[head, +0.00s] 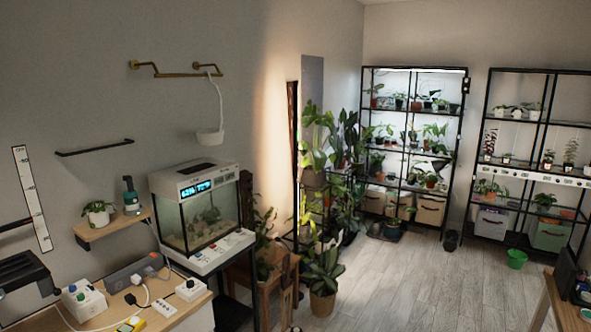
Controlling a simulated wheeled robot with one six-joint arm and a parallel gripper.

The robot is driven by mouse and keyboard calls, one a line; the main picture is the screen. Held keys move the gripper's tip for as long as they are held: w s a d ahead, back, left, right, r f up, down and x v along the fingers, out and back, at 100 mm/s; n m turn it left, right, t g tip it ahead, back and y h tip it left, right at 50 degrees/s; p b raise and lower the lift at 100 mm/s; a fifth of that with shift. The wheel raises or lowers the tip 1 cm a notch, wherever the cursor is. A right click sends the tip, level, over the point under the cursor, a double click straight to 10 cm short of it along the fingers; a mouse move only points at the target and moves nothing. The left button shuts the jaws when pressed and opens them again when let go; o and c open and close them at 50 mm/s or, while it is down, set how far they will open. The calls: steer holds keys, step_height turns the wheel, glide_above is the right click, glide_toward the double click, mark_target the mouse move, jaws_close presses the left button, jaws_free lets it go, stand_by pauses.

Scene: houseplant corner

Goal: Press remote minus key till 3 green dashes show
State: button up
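I cannot make out a remote, a minus key or green dashes for certain in the head view. A small dark box (466,86) hangs on the right post of the lit plant rack; its face is too small to read. The glass tank (200,216) at the left has a white hood with a lit blue-cyan display (196,187), too small to read surely. A small yellow device (131,325) lies at the bottom edge of the picture, partly cut off. My gripper is not in view.
The lit rack (412,110) and a second rack (530,176) stand at the back. Potted plants (322,265) and a wooden stool (278,283) stand mid-room. A bench (185,312) with plugs and cables is lower left; a table edge (545,300) is lower right. The floor (420,285) between is clear.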

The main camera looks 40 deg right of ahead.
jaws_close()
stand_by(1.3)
